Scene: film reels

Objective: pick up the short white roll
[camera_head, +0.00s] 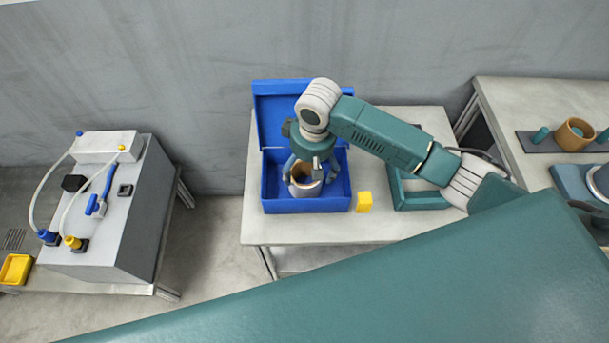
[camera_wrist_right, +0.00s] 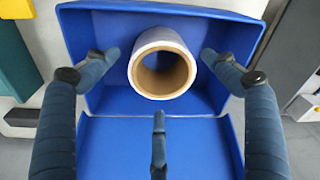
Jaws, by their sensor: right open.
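The short white roll (camera_head: 305,189) stands on end inside the open blue box (camera_head: 308,206), its hollow brown core facing up. The right wrist view also shows the roll (camera_wrist_right: 158,38) and the blue box (camera_wrist_right: 105,98). My right gripper (camera_head: 309,170) points down over the box, above or around the roll; its exact height is unclear. It is open, with two fingers on either side of the roll and a third in front, and visible gaps between them. The fingers partly hide the roll in the head view. My left gripper is not in view.
The box lid (camera_head: 273,108) stands raised at the back. A yellow block (camera_head: 364,202) sits right of the box, and a teal open tray (camera_head: 421,201) lies farther right under my arm. The pale table (camera_head: 330,232) is clear in front.

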